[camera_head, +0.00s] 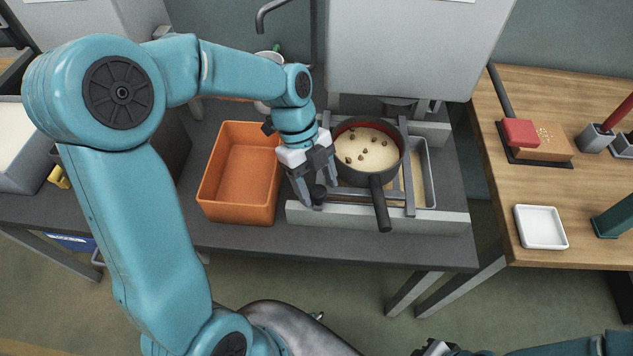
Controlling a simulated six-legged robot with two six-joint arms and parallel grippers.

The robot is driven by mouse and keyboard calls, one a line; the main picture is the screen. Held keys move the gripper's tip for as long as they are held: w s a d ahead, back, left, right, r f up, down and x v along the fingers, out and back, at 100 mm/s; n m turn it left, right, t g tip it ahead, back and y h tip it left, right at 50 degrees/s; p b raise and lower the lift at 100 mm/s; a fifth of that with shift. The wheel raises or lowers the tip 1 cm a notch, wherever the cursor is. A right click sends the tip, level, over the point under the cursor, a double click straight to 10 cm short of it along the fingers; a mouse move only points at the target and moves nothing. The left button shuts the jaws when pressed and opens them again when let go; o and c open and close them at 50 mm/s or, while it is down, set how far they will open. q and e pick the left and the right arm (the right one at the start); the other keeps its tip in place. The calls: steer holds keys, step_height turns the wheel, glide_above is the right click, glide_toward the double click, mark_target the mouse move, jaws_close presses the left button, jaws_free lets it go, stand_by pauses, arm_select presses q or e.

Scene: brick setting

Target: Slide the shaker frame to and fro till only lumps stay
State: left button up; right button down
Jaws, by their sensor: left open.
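A dark round pan (341,170) with a red inner rim holds pale, sand-like material (372,158) with several brown lumps on top. Its black handle (381,205) points toward the front. The pan sits on the grey shaker frame (408,180), whose bars run front to back over a pale tray (430,180). My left gripper (318,187) is open, pointing down at the frame's left front. Its fingers are around or just above a black knob (318,194); contact is unclear. Part of my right gripper (435,348) shows at the bottom edge, its jaws unclear.
An orange bin (207,194) stands empty left of the frame. A grey housing (415,50) rises behind. A wooden table (590,200) at right holds a white dish (540,227), a red block (519,132) and grey holders. A gap separates the two tables.

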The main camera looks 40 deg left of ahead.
arm_select(q)
steer(key=shift+f, duration=0.2)
jaws_close()
steer(key=w+d, duration=0.2)
steer(key=d, duration=0.1)
steer(key=w+d+b, duration=0.1)
steer(key=d, duration=0.1)
steer(key=shift+w+d, duration=0.2)
steer(key=shift+d, duration=0.05)
steer(key=shift+a, duration=0.1)
jaws_free()
step_height(320, 180, up, 20)
steer(key=p, duration=0.1)
